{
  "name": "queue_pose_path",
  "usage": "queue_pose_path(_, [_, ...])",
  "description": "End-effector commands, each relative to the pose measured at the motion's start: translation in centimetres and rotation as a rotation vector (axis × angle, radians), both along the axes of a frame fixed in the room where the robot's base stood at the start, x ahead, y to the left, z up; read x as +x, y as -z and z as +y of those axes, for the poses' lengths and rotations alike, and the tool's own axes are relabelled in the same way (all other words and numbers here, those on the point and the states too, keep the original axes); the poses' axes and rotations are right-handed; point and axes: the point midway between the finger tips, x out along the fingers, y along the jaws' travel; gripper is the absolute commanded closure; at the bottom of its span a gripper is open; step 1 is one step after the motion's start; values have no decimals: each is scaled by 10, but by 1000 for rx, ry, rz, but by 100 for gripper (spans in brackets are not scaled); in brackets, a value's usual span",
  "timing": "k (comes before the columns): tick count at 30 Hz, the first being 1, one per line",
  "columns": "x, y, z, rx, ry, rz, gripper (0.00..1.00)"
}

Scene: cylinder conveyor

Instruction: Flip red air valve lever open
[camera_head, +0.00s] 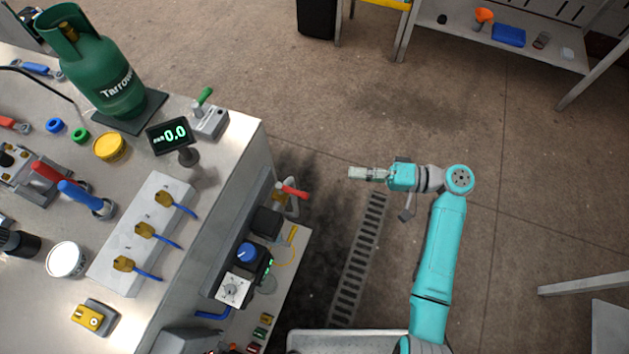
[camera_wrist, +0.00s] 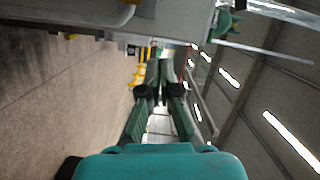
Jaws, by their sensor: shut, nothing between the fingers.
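The red air valve lever (camera_head: 294,191) sits on a brass valve body (camera_head: 279,193) at the side of the workbench, below its top edge. It slants slightly down to the right in the head view. My gripper (camera_head: 352,173) is shut and empty, to the right of the lever with a clear gap between them, and points left toward the bench. In the wrist view my gripper's fingers (camera_wrist: 160,72) reach forward and come together. I cannot make out the lever clearly in the wrist view.
The workbench (camera_head: 245,145) fills the left, with a green gas cylinder (camera_head: 103,75) and a scale display (camera_head: 168,134) on top. A blue-knobbed control box (camera_head: 246,252) stands below the valve. A floor grate (camera_head: 358,258) lies under my arm. Floor between gripper and valve is clear.

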Motion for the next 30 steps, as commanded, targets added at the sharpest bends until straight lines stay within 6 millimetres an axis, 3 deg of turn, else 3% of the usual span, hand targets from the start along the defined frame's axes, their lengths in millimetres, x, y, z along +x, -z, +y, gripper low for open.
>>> queue_pose_path(11, [1,1,7,-1,1,1,100])
queue_pose_path(27, [10,5,100,-1,-2,0,100])
queue_pose_path(30, [-3,9,105,-1,2,3,100])
